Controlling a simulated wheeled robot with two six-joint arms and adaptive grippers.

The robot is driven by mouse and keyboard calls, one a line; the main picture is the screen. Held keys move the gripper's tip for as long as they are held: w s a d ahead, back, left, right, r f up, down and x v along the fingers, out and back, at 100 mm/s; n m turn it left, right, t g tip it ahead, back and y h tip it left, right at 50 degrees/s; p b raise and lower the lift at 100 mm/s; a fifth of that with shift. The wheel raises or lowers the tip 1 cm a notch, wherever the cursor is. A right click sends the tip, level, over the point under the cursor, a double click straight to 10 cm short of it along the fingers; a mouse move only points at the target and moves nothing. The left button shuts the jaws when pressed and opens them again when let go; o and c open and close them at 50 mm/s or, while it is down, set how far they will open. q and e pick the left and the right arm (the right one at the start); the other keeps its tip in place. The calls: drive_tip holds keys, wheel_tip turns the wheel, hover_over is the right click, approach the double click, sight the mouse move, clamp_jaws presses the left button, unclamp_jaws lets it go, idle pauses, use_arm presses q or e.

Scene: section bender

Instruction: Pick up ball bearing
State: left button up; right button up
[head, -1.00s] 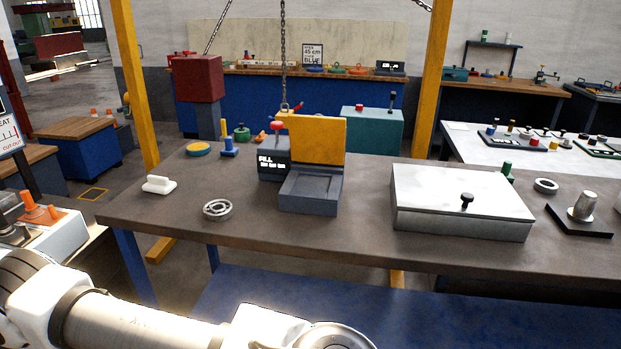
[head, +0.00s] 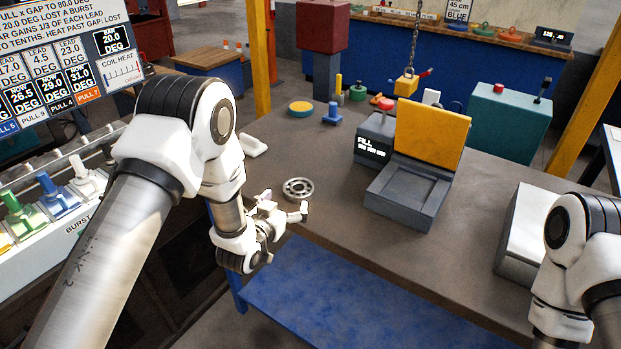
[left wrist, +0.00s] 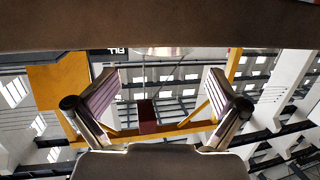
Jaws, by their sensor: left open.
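The ball bearing (head: 298,189) is a grey metal ring with balls inside, lying flat near the front left edge of the brown workbench (head: 330,226). My left gripper (head: 287,205) is open and empty at the bench's front edge, just in front of and slightly left of the bearing. In the head view it appears close to the bearing but not around it.
A grey box marked FILL with a raised yellow lid (head: 432,135) stands right of the bearing. A white handle-like piece (head: 253,146) lies behind my left gripper. A white-lidded box (head: 520,225) is farther right. Bare bench surrounds the bearing.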

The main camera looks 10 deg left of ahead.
sight(299, 186)
use_arm(q)
drive_tip(key=x, duration=0.3)
drive_tip(key=shift+w+f, duration=0.15)
drive_tip(key=shift+f, duration=0.2)
drive_tip(key=shift+w+d+r+p, duration=0.1)
drive_tip(key=shift+w+p, duration=0.4)
drive_tip(key=shift+w, duration=0.05)
drive_tip(key=shift+w+d+r+p, duration=0.1)
drive_tip(key=shift+w+r+p, duration=0.05)
drive_tip(key=shift+w+p, duration=0.4)
drive_tip(key=shift+w+f, duration=0.25)
drive_tip(key=shift+w, duration=0.2)
drive_tip(key=shift+w+f, duration=0.2)
drive_tip(key=shift+w, duration=0.3)
drive_tip(key=shift+w+f, duration=0.2)
drive_tip(key=shift+s+r, duration=0.15)
drive_tip(key=c, duration=1.4)
use_arm(e)
drive_tip(key=shift+w+r, duration=0.25)
drive_tip(key=shift+r, duration=0.7)
